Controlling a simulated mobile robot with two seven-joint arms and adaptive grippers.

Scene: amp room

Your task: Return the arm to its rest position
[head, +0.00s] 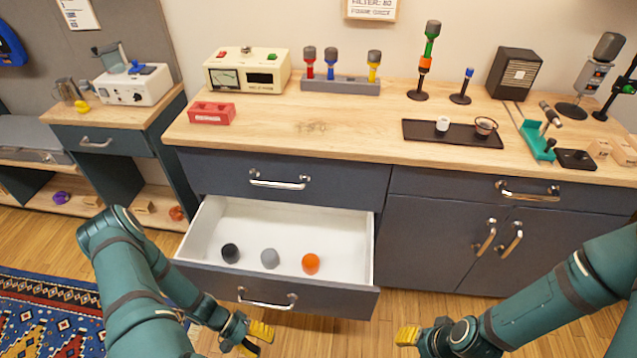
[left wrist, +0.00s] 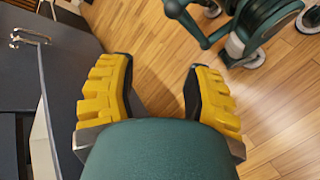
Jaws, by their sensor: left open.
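My right gripper (head: 408,337) is low at the bottom right of the head view. Only one yellow fingertip of it shows clearly, and its opening cannot be made out. The open drawer (head: 330,228) is white inside and holds a black ball (head: 230,253), a grey ball (head: 270,258) and an orange ball (head: 311,264).
The open drawer juts out from the dark cabinet (head: 425,225), close to my left arm. The wooden counter (head: 330,128) above carries a meter box (head: 247,71), a red block (head: 212,113), a grey microphone rack (head: 340,85) and a black tray (head: 452,134). The floor between my grippers is clear.

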